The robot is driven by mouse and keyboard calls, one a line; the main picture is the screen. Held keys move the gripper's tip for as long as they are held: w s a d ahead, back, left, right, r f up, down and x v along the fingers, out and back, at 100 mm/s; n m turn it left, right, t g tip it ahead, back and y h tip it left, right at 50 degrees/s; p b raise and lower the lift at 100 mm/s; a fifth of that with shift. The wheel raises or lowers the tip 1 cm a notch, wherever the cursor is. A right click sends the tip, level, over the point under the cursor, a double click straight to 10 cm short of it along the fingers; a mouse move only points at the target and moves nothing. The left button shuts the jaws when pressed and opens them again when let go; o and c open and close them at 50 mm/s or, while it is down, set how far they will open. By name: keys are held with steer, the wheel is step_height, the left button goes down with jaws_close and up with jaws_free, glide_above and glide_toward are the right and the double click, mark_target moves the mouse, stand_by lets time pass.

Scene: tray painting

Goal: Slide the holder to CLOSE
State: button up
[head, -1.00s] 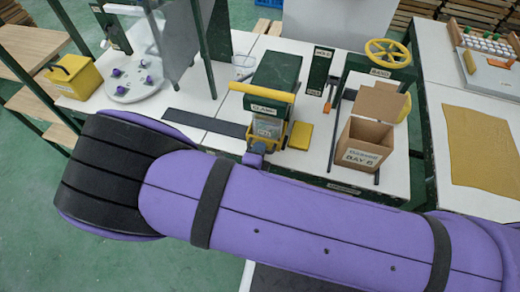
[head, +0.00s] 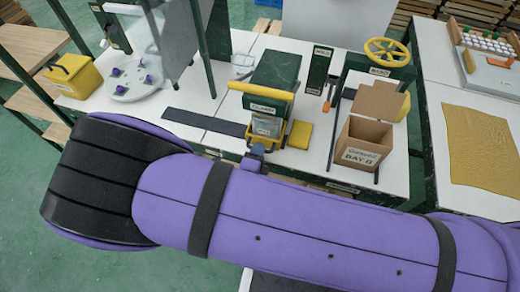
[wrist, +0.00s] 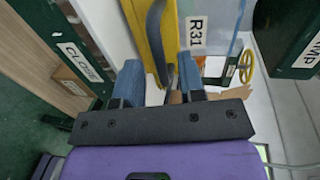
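The holder (head: 264,132) is a yellow frame around a clear pane, low at the front of the green clamp press (head: 275,75). In the wrist view, a yellow upright (wrist: 163,20) with a dark curved handle (wrist: 155,32) stands just beyond my gripper, beside a clear plate labelled R31 (wrist: 197,33). My gripper (wrist: 161,85) is open, its two blue fingers apart. The handle's lower end shows in the gap between them; I cannot tell whether they touch it. A CLOSE label (wrist: 78,62) lies to the left. In the head view my arm hides most of the gripper.
A yellow pad (head: 299,134) lies right of the holder, and an open cardboard box (head: 364,140) stands farther right. A yellow handwheel (head: 388,52) is behind it. A dark strip (head: 205,121) lies on the white table to the left.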

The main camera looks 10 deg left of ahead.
steer(key=v, duration=0.8)
steer(key=shift+s, duration=0.3)
steer(key=shift+d+r, duration=0.1)
